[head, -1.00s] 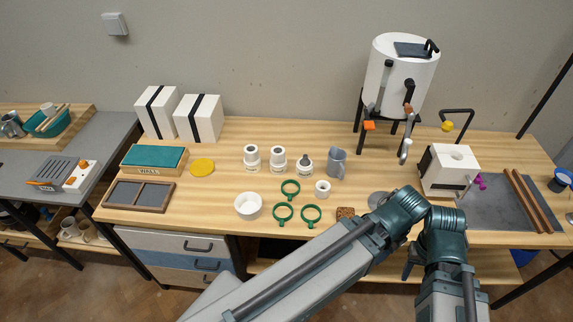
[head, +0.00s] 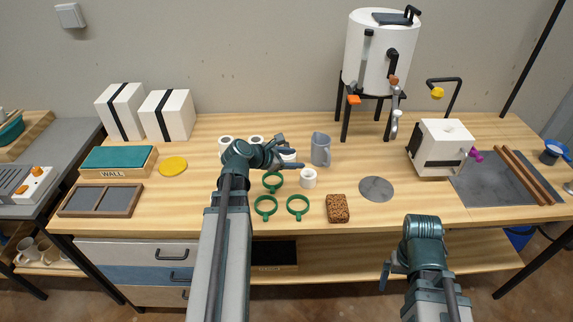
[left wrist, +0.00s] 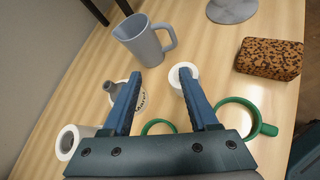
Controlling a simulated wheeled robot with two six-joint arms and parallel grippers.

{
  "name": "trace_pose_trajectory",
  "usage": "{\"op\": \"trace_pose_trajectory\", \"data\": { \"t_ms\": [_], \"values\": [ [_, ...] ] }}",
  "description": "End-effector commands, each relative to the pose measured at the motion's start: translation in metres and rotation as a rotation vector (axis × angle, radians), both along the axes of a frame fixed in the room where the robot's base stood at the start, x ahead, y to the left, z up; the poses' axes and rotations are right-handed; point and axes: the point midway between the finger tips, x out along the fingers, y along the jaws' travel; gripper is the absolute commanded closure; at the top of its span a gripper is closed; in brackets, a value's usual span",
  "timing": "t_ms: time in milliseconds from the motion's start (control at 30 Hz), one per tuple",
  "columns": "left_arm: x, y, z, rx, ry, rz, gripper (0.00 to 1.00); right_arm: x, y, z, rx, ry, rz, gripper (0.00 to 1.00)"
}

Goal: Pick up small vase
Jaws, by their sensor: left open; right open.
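A small white round open-topped vessel (head: 308,179), which may be the small vase, stands upright on the wooden bench. It also shows in the left wrist view (left wrist: 181,81), partly behind a fingertip. A white jar with a grey neck (left wrist: 116,92) stands on the other side of the fingers; in the head view my gripper partly hides it. My left gripper (head: 289,153) is open and empty, above the bench near both. Its two fingers (left wrist: 160,80) show spread in the left wrist view. My right gripper (head: 391,270) is open and empty in front of the bench's front edge.
A grey jug (head: 321,149) stands close behind the vessel. Green rings (head: 297,205) lie in front, with a speckled brown block (head: 338,208) and a grey disc (head: 376,189) to the right. White jars (head: 226,143) stand left. A white barrel (head: 378,55) stands behind.

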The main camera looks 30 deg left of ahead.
Motion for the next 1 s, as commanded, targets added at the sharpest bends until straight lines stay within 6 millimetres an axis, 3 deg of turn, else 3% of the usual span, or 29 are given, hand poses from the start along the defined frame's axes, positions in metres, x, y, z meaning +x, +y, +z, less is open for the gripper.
{"op": "trace_pose_trajectory", "data": {
  "t_ms": [33, 100, 200, 300, 533, 800, 1000],
  "values": [
    [-0.001, 0.028, -0.005, -0.080, -0.017, 0.098, 0.40, 0.000, 0.000, -0.013, 0.000, 0.000, 0.000, 0.02],
    [-0.003, 0.053, -0.001, -0.178, -0.039, 0.200, 0.40, 0.000, 0.000, -0.018, 0.000, 0.000, 0.000, 0.02],
    [-0.007, 0.078, 0.004, -0.272, -0.064, 0.293, 0.40, 0.000, 0.000, -0.022, 0.000, 0.000, 0.000, 0.02],
    [-0.009, 0.089, 0.007, -0.321, -0.076, 0.337, 0.40, 0.000, 0.000, -0.023, 0.000, 0.000, 0.000, 0.02],
    [-0.001, 0.091, 0.004, -0.334, -0.079, 0.346, 0.40, 0.000, 0.000, -0.028, 0.000, 0.000, 0.000, 0.02],
    [0.046, 0.083, -0.017, -0.333, -0.077, 0.343, 0.40, 0.000, 0.000, -0.049, 0.000, 0.000, 0.000, 0.02],
    [0.066, 0.079, -0.025, -0.331, -0.077, 0.345, 0.40, 0.000, 0.000, -0.056, 0.000, 0.000, 0.000, 0.02]
  ]
}}
